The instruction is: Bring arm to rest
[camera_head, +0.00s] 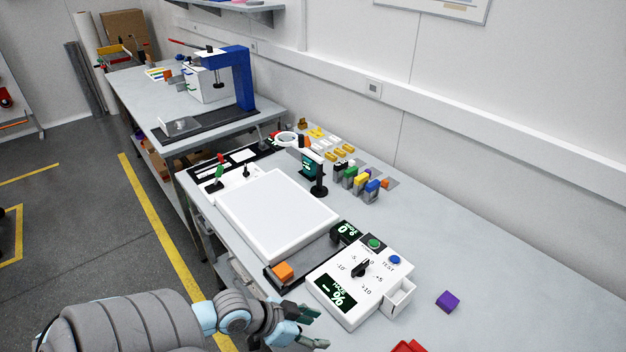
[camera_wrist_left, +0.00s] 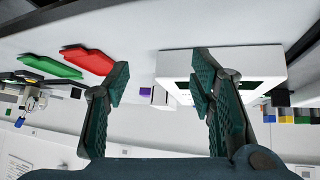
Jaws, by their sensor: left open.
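My left arm (camera_head: 130,320), grey with light blue joints, comes in from the lower left of the head view. Its gripper (camera_head: 314,328) hangs over the front edge of the bench, just left of and below the white control box (camera_head: 352,287). The gripper is open and holds nothing. In the left wrist view its two dark green fingers (camera_wrist_left: 161,85) stand wide apart with a clear gap between them. The same white box (camera_wrist_left: 180,70) shows beyond the right finger. My right gripper is not seen in either view.
The bench (camera_head: 500,285) carries a white light panel (camera_head: 277,212), an orange block (camera_head: 283,271) on a dark tray, a purple block (camera_head: 447,300) and a red piece (camera_head: 408,346) at the bottom edge. Several coloured blocks stand further back. Bare bench lies to the right; open floor lies left.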

